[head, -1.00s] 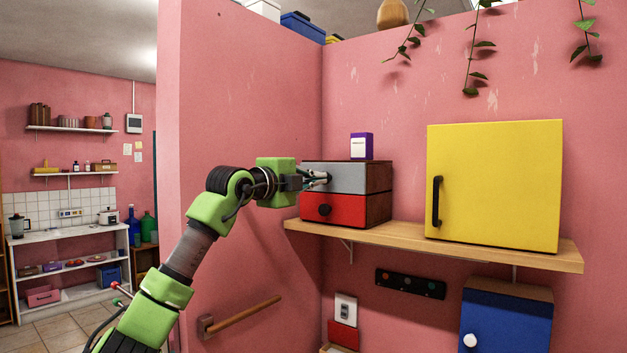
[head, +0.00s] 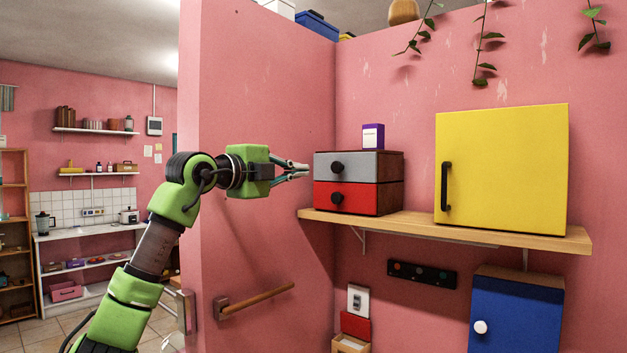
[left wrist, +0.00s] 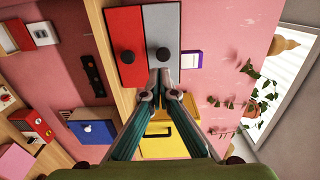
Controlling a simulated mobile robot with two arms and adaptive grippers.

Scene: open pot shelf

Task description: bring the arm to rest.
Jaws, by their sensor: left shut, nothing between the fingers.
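My left gripper (head: 304,171) is in front of the small two-drawer box, just left of its face and apart from it in the head view. Its fingers are shut with nothing between them; they also show in the left wrist view (left wrist: 163,77). The box has a grey upper drawer (head: 360,167) and a red lower drawer (head: 365,198), each with a dark round knob. Both drawers look closed. In the left wrist view the grey drawer (left wrist: 158,22) lies just beyond the fingertips. My right gripper is not in view.
The box stands on a wooden wall shelf (head: 450,229) beside a yellow cabinet (head: 510,170) with a black handle. A purple-and-white package (head: 373,137) stands on the box. Below are a blue cabinet (head: 515,315) and a wooden rail (head: 258,300) on the wall.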

